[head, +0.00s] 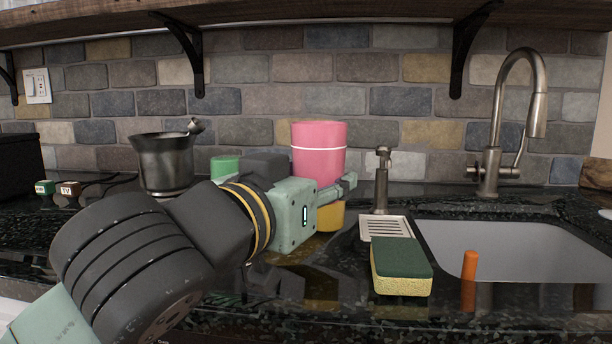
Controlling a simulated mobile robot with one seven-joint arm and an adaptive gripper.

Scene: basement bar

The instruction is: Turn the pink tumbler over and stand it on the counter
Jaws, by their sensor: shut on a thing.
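The pink tumbler (319,142), with a thin white band, is in the middle of the head view with its axis about vertical. I cannot tell whether its upper end is the mouth or the base. My gripper (338,188) comes in from the left and is shut on the tumbler's lower part. The gripper body and finger hide the tumbler's bottom, so its contact with the dark stone counter (290,285) cannot be seen.
A yellow object (330,217) shows below my gripper. A green object (224,165) and a dark metal pot (165,163) stand left. A soap dispenser (381,182), sponge (401,266), orange upright object (469,279), sink (520,250) and tap (494,140) are right.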

